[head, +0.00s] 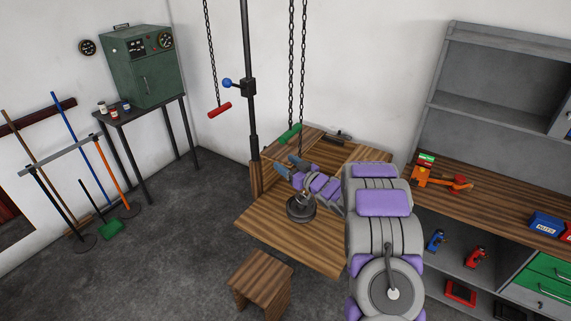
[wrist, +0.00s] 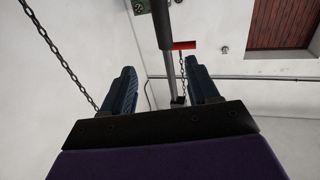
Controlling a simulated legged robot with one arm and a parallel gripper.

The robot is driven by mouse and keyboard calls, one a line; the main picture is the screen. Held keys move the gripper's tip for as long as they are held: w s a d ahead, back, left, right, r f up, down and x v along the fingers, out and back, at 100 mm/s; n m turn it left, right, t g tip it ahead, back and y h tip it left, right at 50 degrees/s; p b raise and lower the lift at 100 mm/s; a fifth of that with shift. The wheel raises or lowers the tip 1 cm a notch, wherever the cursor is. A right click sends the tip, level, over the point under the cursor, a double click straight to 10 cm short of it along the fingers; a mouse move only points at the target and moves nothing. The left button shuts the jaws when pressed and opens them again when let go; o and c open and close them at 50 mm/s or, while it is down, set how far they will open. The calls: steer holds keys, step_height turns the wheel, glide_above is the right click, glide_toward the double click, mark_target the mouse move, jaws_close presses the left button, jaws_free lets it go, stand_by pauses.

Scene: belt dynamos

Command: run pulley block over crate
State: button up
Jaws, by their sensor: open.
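My gripper (head: 290,165) is open and empty above the wooden bench, close to the hanging chains. Its two blue fingers also show spread apart in the wrist view (wrist: 161,75). A red handle (head: 219,109) hangs on a chain left of the black pole. A green handle (head: 289,134) hangs at two chains just beyond my gripper. The chains run up out of view, and no pulley block shows. A wooden box-like block (head: 261,284) stands on the floor in front; I cannot tell whether it is the crate. The wrist view also shows the red handle (wrist: 184,45).
A black pole (head: 248,70) with a blue knob (head: 227,83) rises by the wooden bench (head: 290,243). A dark round object (head: 301,207) appears at the bench. A grey shelf unit (head: 480,85) stands right, a green machine (head: 146,70) left.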

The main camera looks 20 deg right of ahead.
steer(key=shift+a, duration=0.15)
steer(key=s+f+m+g+h+b, duration=0.35)
steer(key=s+g+h+b, duration=0.6)
steer(key=s, duration=0.75)
steer(key=s+a+f+g+y+b, duration=0.1)
steer(key=s+a, duration=0.4)
steer(key=s, duration=0.8)
steer(key=s+a+f+g+y+b, duration=0.1)
steer(key=s+a+f+g+b, duration=0.3)
steer(key=s, duration=0.9)
steer(key=s+a+f+g+y+b, duration=0.1)
steer(key=s+a+f+g+b, duration=0.2)
steer(key=s+a, duration=0.5)
steer(key=s+g+b, duration=0.1)
steer(key=s+b, duration=0.1)
steer(key=s, duration=0.3)
steer(key=shift+s, duration=0.4)
steer(key=shift+m, duration=0.25)
